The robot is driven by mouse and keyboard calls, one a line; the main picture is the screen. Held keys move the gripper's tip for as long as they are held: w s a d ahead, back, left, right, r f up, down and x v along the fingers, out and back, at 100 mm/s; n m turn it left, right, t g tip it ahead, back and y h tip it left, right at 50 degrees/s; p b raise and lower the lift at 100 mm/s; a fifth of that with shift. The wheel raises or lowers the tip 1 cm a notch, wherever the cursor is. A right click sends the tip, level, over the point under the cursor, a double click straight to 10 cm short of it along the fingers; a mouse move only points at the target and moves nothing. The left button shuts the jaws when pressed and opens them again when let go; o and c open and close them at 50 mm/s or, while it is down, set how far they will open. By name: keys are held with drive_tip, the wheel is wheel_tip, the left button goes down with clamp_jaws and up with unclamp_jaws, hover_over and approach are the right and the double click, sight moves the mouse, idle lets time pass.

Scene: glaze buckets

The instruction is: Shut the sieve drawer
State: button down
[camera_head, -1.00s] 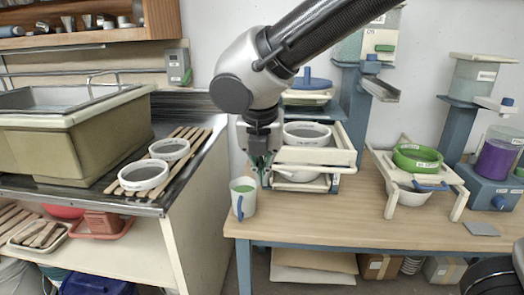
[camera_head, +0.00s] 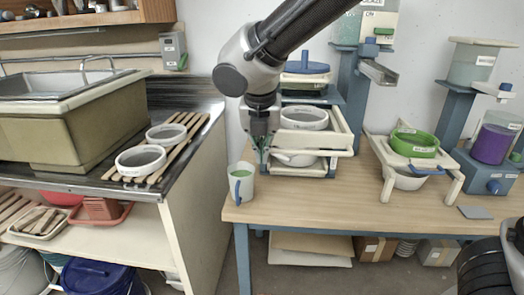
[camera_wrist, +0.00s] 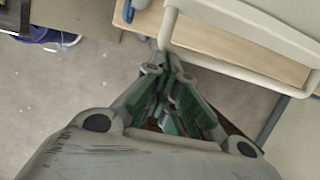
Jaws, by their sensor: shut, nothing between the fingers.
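The sieve drawer (camera_head: 322,142) is a cream frame at the middle station on the table. A white ring-shaped sieve (camera_head: 304,118) sits in it, above a white bowl (camera_head: 295,159). The drawer's cream front bar also shows at the upper right of the wrist view (camera_wrist: 236,73). My gripper (camera_head: 261,158) points down beside the drawer's left front corner. Its fingers (camera_wrist: 168,72) are together and hold nothing. The fingertips are close to the frame; I cannot tell whether they touch it. The drawer's rear part is partly hidden.
A white mug (camera_head: 241,184) with green contents stands just below my gripper, near the table's left front corner. A second cream frame with a green sieve (camera_head: 414,143) stands to the right. The table front (camera_head: 330,208) is clear.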

drive_tip(key=w, duration=2.2)
drive_tip(key=shift+w+d, duration=0.15)
drive_tip(key=shift+d, duration=0.2)
